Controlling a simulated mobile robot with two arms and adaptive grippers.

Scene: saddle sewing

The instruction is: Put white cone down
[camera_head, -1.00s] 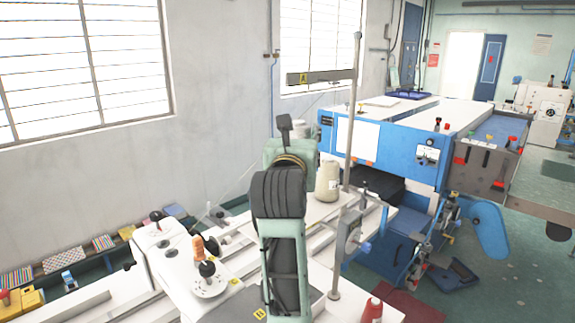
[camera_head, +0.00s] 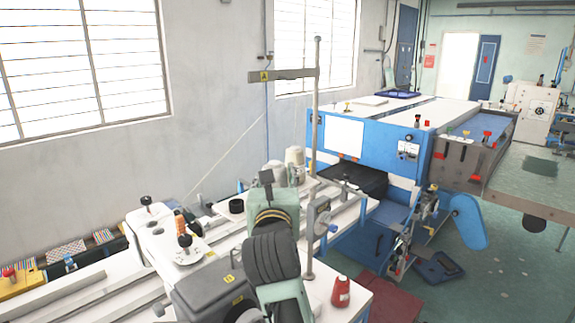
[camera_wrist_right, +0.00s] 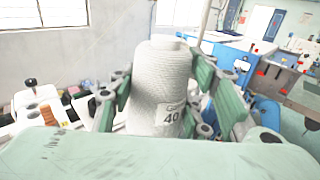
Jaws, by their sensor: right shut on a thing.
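A white thread cone (camera_wrist_right: 162,85) with a "40" label fills the middle of the right wrist view, upright. My right gripper (camera_wrist_right: 165,88) is shut on it, with green fingers on both sides. In the head view my right gripper (camera_head: 272,182) reaches over the white machine table, its fingers mostly hidden by its own body. Two pale cone tops show just beyond it: one nearer (camera_head: 276,172) and one farther right (camera_head: 295,157). The nearer one seems to be the held cone. Whether its base touches the table is hidden. My left gripper is not in view.
A metal post (camera_head: 315,130) with a crossbar rises just right of the gripper. A red cone (camera_head: 341,291) stands near the table's front right. An orange spool (camera_head: 181,224) is on the left. A blue machine (camera_head: 370,142) stands behind to the right.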

